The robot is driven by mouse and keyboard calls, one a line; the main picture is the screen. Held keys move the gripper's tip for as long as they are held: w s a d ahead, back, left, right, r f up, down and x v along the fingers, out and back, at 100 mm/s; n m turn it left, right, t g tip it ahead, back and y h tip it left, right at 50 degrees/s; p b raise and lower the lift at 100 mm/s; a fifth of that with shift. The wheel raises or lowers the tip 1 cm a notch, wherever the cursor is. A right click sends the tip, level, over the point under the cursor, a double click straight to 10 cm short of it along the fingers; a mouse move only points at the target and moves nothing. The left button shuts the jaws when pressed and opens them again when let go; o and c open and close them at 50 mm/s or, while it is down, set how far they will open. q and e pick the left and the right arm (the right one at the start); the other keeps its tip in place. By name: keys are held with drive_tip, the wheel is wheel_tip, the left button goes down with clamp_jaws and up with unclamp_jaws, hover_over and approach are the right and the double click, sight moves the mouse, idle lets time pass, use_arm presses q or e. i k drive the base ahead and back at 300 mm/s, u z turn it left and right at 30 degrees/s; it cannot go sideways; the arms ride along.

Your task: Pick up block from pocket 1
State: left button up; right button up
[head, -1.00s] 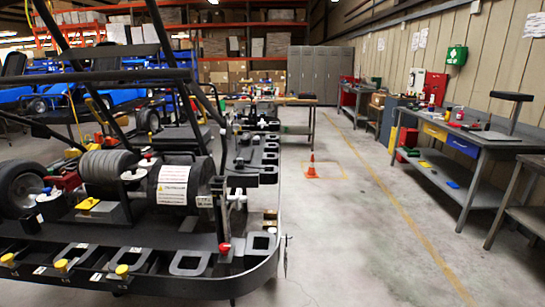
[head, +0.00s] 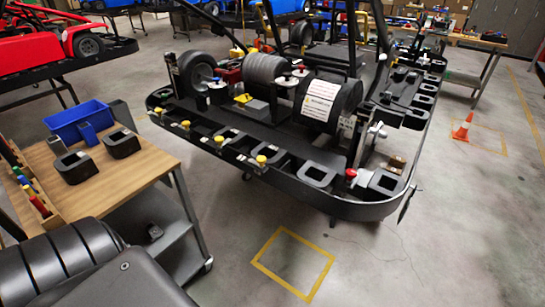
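Several dark blocks with rectangular openings sit in a row along the near rim of the kart stand (head: 345,208). One block (head: 302,172) is near the right of this row, and another (head: 374,192) is at the right corner beside a red knob. Others continue up the right rim. I cannot tell which place is pocket 1, as no pocket numbers are readable. Two similar blocks lie on a wooden-topped table at the left: a nearer one (head: 78,175) and a farther one (head: 124,152). Neither of my grippers is in view.
A blue bin (head: 78,123) stands on the wooden table (head: 150,168). Yellow-topped knobs (head: 261,159) line the stand's near rim. A yellow square (head: 320,281) marks clear floor in front. An orange cone (head: 462,127) stands at the right. A red kart (head: 35,38) is at the back left.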

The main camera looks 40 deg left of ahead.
sight(277, 157)
drive_tip(key=z, duration=2.65)
drive_tip(key=k, duration=0.7)
drive_tip(key=u, duration=2.05)
